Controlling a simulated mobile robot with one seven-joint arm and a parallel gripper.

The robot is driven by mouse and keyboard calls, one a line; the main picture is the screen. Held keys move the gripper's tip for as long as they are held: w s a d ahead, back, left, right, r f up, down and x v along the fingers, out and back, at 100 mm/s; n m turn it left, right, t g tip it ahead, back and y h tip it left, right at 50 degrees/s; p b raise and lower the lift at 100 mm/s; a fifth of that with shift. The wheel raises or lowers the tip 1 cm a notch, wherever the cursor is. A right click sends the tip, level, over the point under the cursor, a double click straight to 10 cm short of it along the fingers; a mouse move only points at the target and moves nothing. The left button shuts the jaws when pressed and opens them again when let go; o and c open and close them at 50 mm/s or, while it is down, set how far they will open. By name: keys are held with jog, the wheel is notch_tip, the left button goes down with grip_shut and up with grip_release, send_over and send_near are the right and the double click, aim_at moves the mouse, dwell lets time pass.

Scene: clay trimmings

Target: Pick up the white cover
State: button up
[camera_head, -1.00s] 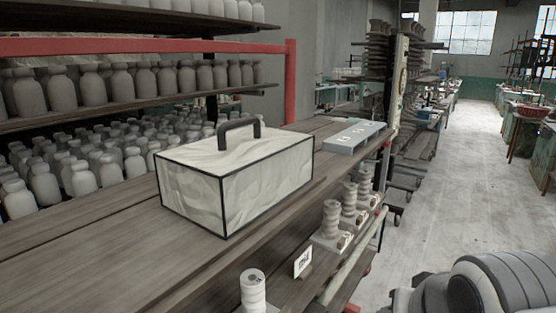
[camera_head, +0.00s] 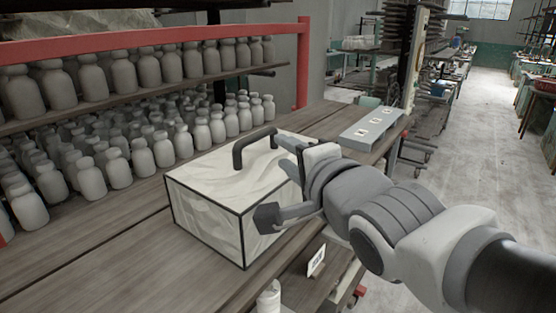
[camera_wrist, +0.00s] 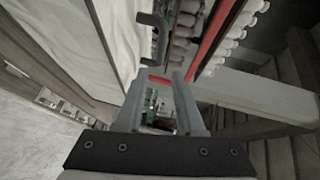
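The white cover (camera_head: 208,206) is a box with pale marbled faces, black edges and a black handle (camera_head: 240,155) on top. It sits on the wooden shelf. My gripper (camera_head: 279,182) is at the cover's right side, its two fingers apart, in front of part of that side. I cannot tell whether a finger touches it. In the wrist view, the cover (camera_wrist: 62,38) fills the upper left with its handle (camera_wrist: 146,18) beside it. My gripper (camera_wrist: 159,84) there is open, with nothing held between the fingers.
Rows of grey bottles (camera_head: 120,165) stand behind the cover, below a red rail (camera_head: 150,40). A grey block with several white labels (camera_head: 370,128) lies farther back on the shelf. A white cylinder (camera_head: 268,299) and a small sign (camera_head: 316,260) are in front. The aisle floor (camera_head: 470,160) at right is clear.

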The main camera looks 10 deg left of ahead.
send_near(258, 148)
jog(key=w+a+r, duration=0.1)
jog(key=w+r, duration=0.1)
jog(key=w+a+r, duration=0.1)
jog(key=shift+w+a, duration=0.3)
jog(key=shift+w, duration=0.1)
jog(key=shift+d+p+x, duration=0.2)
jog(key=shift+p+x, duration=0.5)
jog(key=shift+x, duration=1.9)
jog(key=shift+w+r, duration=0.15)
grip_shut()
